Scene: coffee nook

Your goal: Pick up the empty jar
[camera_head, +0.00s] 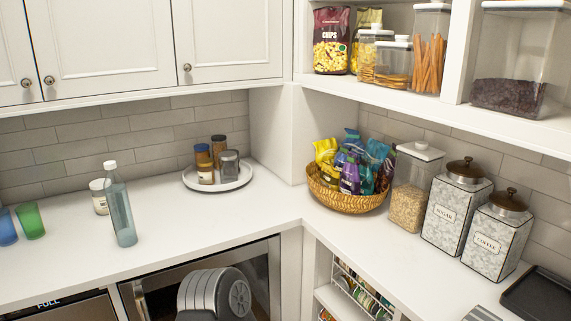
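Several jars stand in view, and I cannot tell for certain which one is empty. A small greyish jar (229,166) stands upright on the white round tray (218,187) in the back corner of the counter. It looks clear, but its inside is too small to make out. Two brown jars (203,163) stand close beside it on the tray. A jar with a pale lid and label (99,197) stands on the counter further left, partly behind a clear bluish bottle (120,207). Neither gripper is in view; only a grey link of mine shows at the bottom.
Blue and green cups (30,221) stand at the far left. A wicker snack basket (345,201), a grain jar (412,188) and sugar (457,209) and coffee (497,234) canisters line the right counter. Shelves and cabinets overhang. The counter between bottle and tray is clear.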

